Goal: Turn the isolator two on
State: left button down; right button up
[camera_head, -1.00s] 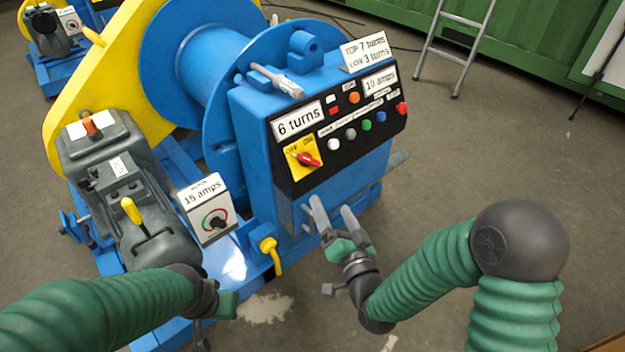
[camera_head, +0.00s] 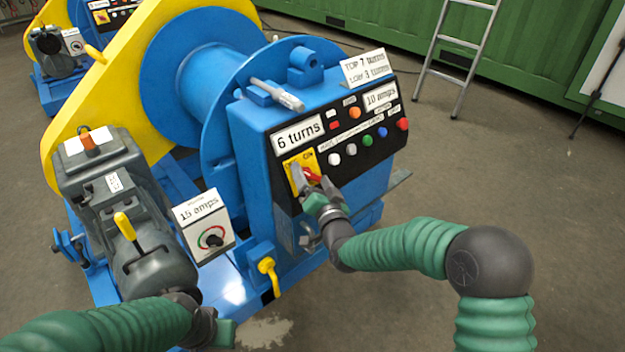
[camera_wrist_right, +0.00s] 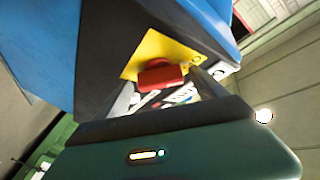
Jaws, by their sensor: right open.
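A red rotary switch knob (camera_head: 312,175) sits on a yellow plate (camera_head: 290,161) at the left end of the blue box's black panel. My right gripper (camera_head: 305,177) is at this switch, with its fingers partly covering the plate and knob. In the right wrist view the red knob (camera_wrist_right: 161,77) stands out from the yellow plate (camera_wrist_right: 150,48). The open fingers of the right gripper (camera_wrist_right: 163,92) point at it, one on either side; contact cannot be told. My left gripper (camera_head: 215,331) is low in the head view, away from the panel, and its jaws are unclear.
Several coloured buttons (camera_head: 366,140) line the panel right of the switch. A "15 amps" dial box (camera_head: 207,228) and a yellow-handled lever (camera_head: 125,226) stand to the left. A yellow hook-shaped part (camera_head: 268,272) is below.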

jog(key=c, duration=1.4)
jog(key=shift+o, duration=0.2)
jog(key=shift+a+r+m+h+p, duration=0.15)
jog(key=shift+m+h+p, duration=0.15)
jog(key=shift+m+p, duration=0.55)
jog(key=m+g+h+p, duration=0.1)
jog(key=m+p, duration=0.1)
jog(key=p, duration=0.1)
jog(key=m+g+h+p, duration=0.1)
jog(key=m+p, duration=0.2)
jog(key=p, duration=0.1)
jog(key=m+g+h+p, duration=0.1)
jog(key=m+p, duration=0.2)
jog(key=p, duration=0.1)
jog(key=shift+r+h, duration=0.4)
jog(key=m+g+p, duration=0.5)
jog(key=m+p, duration=0.1)
jog(key=p, duration=0.8)
jog(key=shift+m, duration=0.35)
jog(key=shift+f+m+g+p, duration=0.35)
jog(key=shift+m+g+p, duration=0.05)
jog(key=shift+p, duration=0.65)
